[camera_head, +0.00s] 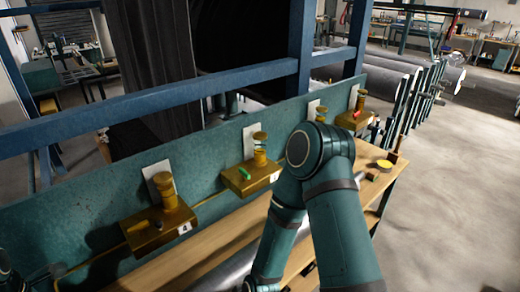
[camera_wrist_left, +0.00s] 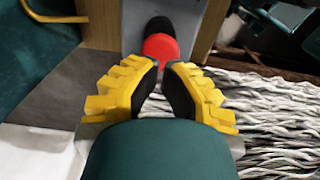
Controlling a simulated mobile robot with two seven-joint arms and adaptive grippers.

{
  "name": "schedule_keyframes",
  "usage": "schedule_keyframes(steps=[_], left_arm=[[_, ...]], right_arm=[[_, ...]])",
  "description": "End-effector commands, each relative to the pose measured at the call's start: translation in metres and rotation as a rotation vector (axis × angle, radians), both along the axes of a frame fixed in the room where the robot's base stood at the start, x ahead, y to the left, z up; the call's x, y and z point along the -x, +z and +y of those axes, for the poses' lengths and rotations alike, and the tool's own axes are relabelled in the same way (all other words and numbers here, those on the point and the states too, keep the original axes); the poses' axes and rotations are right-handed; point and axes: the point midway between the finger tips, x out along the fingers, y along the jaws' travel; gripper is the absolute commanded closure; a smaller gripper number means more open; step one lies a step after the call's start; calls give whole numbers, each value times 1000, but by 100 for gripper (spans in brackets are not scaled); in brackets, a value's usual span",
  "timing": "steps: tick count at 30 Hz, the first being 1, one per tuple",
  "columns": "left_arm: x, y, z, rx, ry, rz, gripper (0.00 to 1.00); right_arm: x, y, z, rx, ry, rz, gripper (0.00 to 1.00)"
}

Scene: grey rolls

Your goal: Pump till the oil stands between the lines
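Several brass oil pump units, each with an upright cylinder, sit along a teal rail in the head view. The nearest brass unit (camera_head: 160,225) bears the label 4. The middle brass unit (camera_head: 250,175) has a green lever and a pale band on its cylinder. The far brass unit (camera_head: 354,119) has a red part. The oil levels and lines are too small to read. My left gripper (camera_wrist_left: 162,66) has its fingertips close together with a narrow gap, just short of a red knob (camera_wrist_left: 160,48) on a dark stem. My right gripper is not visible; my right arm covers the centre.
A wooden bench (camera_head: 225,231) runs below the rail, with a yellow round item (camera_head: 384,165) at its far end. A blue frame beam (camera_head: 150,100) crosses behind the rail. Large grey rolls (camera_head: 395,78) lie at the back right. The floor at right is clear.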

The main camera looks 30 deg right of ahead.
Motion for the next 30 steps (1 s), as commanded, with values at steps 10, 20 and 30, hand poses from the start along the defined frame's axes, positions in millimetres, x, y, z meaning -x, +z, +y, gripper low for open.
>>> schedule_keyframes(steps=[10,20,30], left_arm=[[0,-3,0,0,0,0,100],[0,-15,0,0,0,1,100],[0,-28,0,0,0,1,100]], right_arm=[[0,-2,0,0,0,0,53],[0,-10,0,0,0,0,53],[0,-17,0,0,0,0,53]])
